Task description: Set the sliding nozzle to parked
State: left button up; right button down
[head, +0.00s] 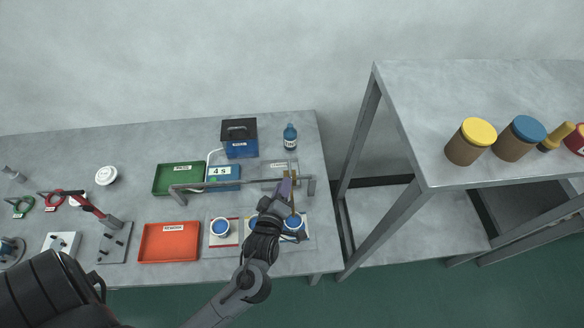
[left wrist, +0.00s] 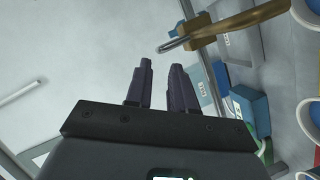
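The sliding nozzle, a brass block (head: 292,180) with a thin rod, sits near the right end of a grey rail (head: 225,185) in the head view. In the left wrist view the brass piece (left wrist: 238,24) with its metal tip crosses the upper right. My left gripper (head: 284,187) is beside the nozzle in the head view and partly covers it. In the left wrist view its dark fingers (left wrist: 162,80) are apart with nothing between them. My right gripper is not in view.
White cups with blue contents (head: 220,227) stand below the rail. A red tray (head: 168,242), a green tray (head: 178,178), a blue display box (head: 223,171), a dark blue box (head: 240,140) and a blue bottle (head: 290,137) stand around. A tall shelf (head: 440,100) rises on the right.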

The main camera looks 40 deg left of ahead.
pick_arm(q)
jog(key=x, duration=1)
jog(key=shift+r, duration=0.15)
jog(key=shift+d, duration=0.1)
grip_shut()
